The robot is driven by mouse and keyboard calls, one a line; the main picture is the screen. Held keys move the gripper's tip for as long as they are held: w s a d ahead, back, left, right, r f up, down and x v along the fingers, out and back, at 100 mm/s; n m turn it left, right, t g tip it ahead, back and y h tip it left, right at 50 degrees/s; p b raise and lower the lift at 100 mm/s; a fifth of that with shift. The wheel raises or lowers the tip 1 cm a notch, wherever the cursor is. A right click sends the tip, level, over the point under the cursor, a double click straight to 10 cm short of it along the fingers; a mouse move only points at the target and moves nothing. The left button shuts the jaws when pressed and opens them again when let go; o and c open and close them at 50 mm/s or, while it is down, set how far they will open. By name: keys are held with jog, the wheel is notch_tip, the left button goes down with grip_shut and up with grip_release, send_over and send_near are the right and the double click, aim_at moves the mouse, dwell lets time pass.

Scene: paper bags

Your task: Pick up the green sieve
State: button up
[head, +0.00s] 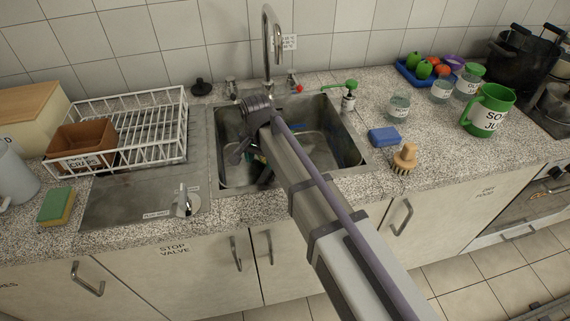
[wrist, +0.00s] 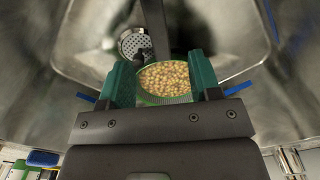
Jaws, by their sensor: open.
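The green sieve (wrist: 150,99) is down in the sink and holds many pale yellow, chickpea-like pieces. In the wrist view it lies between and just beyond the green fingers of my gripper (wrist: 160,78). The fingers are apart, one on each side of the sieve; I cannot tell whether they touch it. A dark bar, perhaps its handle, runs up from it. In the head view my gripper (head: 243,152) reaches down into the sink, and my arm hides most of what is below.
The steel sink (head: 340,148) has walls close around my gripper. The drain (wrist: 133,42) lies beside the sieve. The faucet (head: 272,40) rises behind. A white dish rack (head: 150,108) stands left; a blue sponge (head: 384,137) and a brush (head: 405,157) lie right.

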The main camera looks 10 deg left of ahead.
aim_at(263, 176)
notch_tip(263, 176, down, 9)
jog(key=b, duration=0.7)
jog(key=shift+w+d+f, duration=0.1)
jog(key=shift+d, duration=0.05)
jog(key=shift+r, duration=0.25)
grip_shut()
